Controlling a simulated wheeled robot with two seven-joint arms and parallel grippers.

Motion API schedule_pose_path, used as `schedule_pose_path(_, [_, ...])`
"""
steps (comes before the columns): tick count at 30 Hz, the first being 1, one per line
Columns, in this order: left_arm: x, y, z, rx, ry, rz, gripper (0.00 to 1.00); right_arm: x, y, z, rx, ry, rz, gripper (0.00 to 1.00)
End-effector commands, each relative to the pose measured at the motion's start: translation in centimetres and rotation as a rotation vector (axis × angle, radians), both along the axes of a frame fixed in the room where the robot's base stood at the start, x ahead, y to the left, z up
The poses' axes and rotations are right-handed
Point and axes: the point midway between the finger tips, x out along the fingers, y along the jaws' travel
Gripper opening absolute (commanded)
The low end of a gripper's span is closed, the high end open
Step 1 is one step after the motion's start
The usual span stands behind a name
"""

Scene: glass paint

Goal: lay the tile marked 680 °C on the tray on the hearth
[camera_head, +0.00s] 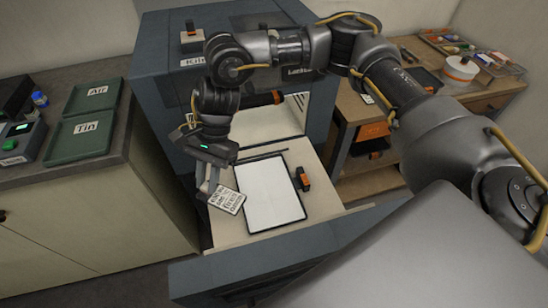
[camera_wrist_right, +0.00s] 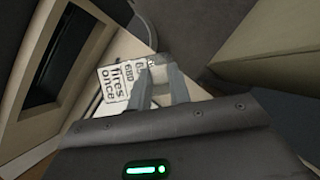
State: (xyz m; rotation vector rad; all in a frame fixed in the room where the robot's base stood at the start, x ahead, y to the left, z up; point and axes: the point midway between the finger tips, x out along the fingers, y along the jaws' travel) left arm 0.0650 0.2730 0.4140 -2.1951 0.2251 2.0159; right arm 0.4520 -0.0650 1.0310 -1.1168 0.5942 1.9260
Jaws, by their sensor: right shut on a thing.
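The white tile (camera_head: 228,200), with black print, is in my right gripper (camera_head: 213,181) in the head view. My right gripper is shut on it and holds it near the left edge of the tray. In the right wrist view the tile (camera_wrist_right: 113,83) reads "680" and "fires once", and it sticks out to the left of the fingertips (camera_wrist_right: 160,72). The tray (camera_head: 272,195) is a white sheet with a dark rim, lying on the pale hearth (camera_head: 233,228). No tile lies on the tray. My left gripper is out of view.
A small black and orange block (camera_head: 302,179) stands by the tray's right edge. A dark rod (camera_head: 262,155) lies behind the tray. Green trays marked Air (camera_head: 94,97) and Tin (camera_head: 78,139) are on the left counter. A wooden bench (camera_head: 365,112) stands at the right.

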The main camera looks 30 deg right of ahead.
Motion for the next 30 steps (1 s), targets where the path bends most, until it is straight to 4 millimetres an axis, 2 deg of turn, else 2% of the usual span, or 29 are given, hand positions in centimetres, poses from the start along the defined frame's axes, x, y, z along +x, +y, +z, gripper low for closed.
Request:
schedule_pose_path(2, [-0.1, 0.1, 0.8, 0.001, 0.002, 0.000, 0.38, -0.1, -0.6, -0.6, 0.005, 0.011, -0.096, 0.00])
schedule_pose_path(5, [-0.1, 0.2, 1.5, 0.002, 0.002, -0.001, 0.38, 0.4, -2.4, -1.9, 0.002, 0.013, -0.261, 0.00])
schedule_pose_path(12, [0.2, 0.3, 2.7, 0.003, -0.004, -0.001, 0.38, 1.4, -10.1, -5.3, -0.006, 0.008, -0.634, 0.00])
schedule_pose_path(15, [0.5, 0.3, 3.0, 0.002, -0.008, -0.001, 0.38, 1.5, -12.8, -6.3, -0.005, 0.006, -0.734, 0.00])
schedule_pose_path(18, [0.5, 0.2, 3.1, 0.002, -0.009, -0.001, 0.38, 1.4, -14.7, -6.9, -0.004, 0.004, -0.799, 0.00])
schedule_pose_path(23, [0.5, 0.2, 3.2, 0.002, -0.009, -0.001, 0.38, 1.4, -16.0, -7.3, -0.002, 0.001, -0.840, 0.00])
schedule_pose_path(30, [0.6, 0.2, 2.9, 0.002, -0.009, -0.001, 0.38, 1.4, -16.1, -7.7, -0.001, 0.000, -0.842, 0.00])
